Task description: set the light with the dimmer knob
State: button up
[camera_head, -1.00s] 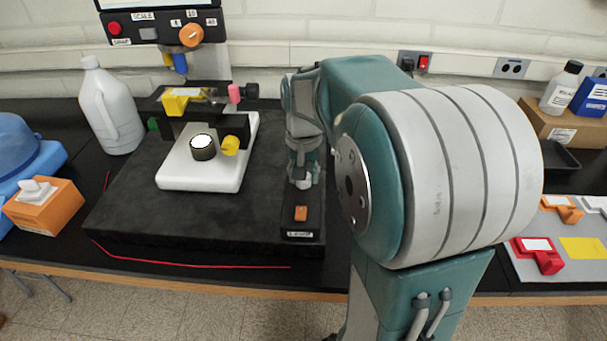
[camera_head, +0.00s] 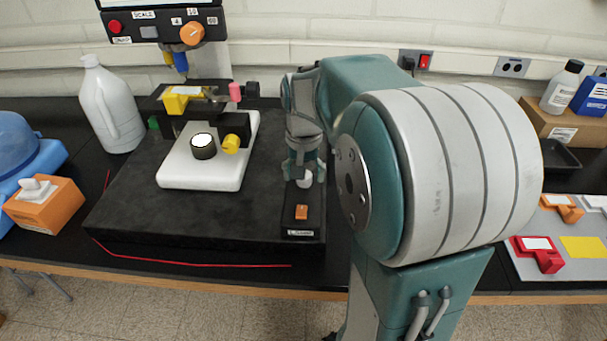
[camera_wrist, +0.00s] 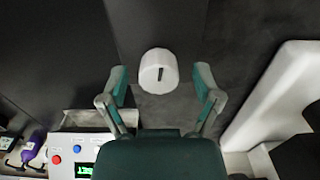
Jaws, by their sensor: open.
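The dimmer knob (camera_wrist: 158,71) is a round white knob with a dark slot-like mark on its face, set on a dark surface. In the wrist view it lies between and slightly beyond the fingertips of my gripper (camera_wrist: 161,78), with a gap on each side. My gripper is open and empty. In the head view my gripper (camera_head: 304,160) points down over the white knob (camera_head: 304,182), which is partly hidden. An orange switch (camera_head: 301,212) sits in front of the knob on the same black strip. The white-based microscope (camera_head: 200,176) stands to the left.
A white jug (camera_head: 111,108) and an orange box (camera_head: 45,207) stand at left. A control panel (camera_head: 157,24) hangs above the back. A red cable (camera_head: 190,264) lies along the front of the dark slab (camera_head: 135,200). Colored parts lie at right.

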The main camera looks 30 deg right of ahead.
notch_tip(320, 180, up, 12)
dwell(0.5)
